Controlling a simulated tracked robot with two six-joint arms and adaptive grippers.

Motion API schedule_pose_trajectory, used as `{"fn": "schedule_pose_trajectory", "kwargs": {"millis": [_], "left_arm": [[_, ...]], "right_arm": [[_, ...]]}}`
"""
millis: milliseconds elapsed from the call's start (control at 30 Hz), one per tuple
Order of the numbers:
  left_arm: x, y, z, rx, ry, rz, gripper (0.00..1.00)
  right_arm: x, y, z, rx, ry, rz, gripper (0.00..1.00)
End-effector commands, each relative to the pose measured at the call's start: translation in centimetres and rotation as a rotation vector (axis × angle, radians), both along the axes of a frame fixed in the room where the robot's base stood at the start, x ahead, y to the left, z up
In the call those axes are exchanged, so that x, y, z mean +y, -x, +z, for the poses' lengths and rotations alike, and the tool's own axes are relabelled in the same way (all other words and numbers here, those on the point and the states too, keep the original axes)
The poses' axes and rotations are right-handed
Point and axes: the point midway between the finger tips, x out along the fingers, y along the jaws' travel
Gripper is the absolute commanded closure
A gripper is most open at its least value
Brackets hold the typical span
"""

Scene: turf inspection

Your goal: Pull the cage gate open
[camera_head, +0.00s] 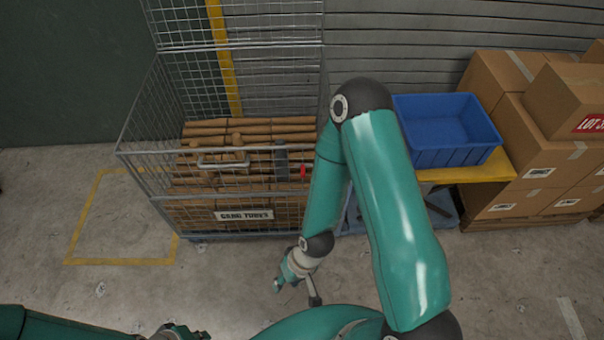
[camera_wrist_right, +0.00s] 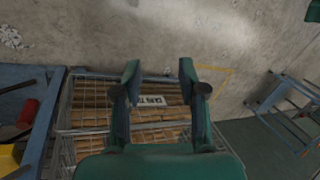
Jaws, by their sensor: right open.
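The wire cage (camera_head: 140,130) stands at the back, left of centre in the head view, filled with brown tubes. Its front mesh gate (camera_head: 180,212) carries a white label plate (camera_head: 243,215) and looks shut. A pale bar handle (camera_head: 222,164) shows higher on the front; a red spot shows to its right. My right gripper (camera_head: 296,289) is low in front of the cage, apart from it. In the right wrist view my right gripper (camera_wrist_right: 159,72) is open and empty, with the cage (camera_wrist_right: 85,122) and label (camera_wrist_right: 152,101) beyond. My left gripper (camera_head: 180,331) is cut off at the bottom edge.
A blue bin (camera_head: 446,153) on a yellow surface (camera_head: 480,170) stands right of the cage. Stacked cardboard boxes (camera_head: 546,150) are farther right. A yellow floor outline (camera_head: 120,262) marks clear floor at the left. My right arm hides the cage's right side.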

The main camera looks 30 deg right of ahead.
Motion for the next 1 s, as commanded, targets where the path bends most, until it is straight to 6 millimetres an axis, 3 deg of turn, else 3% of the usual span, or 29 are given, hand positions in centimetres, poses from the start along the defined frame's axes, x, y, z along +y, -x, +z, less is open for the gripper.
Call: {"fn": "schedule_pose_trajectory", "kwargs": {"millis": [167, 267, 500, 800, 1000], "left_arm": [[0.0, 0.0, -3.1, 0.000, 0.000, 0.000, 1.00], [0.0, 0.0, -6.2, 0.000, 0.000, 0.000, 1.00], [0.0, 0.0, -15.8, 0.000, 0.000, 0.000, 1.00], [0.0, 0.0, -27.7, 0.000, 0.000, 0.000, 1.00], [0.0, 0.0, -35.5, -0.001, 0.000, 0.000, 1.00]], "right_arm": [[-0.4, -2.1, -2.0, -0.074, 0.025, -0.013, 0.59], [-0.9, -4.6, -3.5, -0.164, 0.056, -0.031, 0.59], [-2.9, -12.2, -6.2, -0.472, 0.167, -0.100, 0.59], [-5.7, -18.5, -6.0, -0.848, 0.318, -0.221, 0.59], [-8.0, -19.8, -5.2, -1.064, 0.420, -0.333, 0.59]]}}
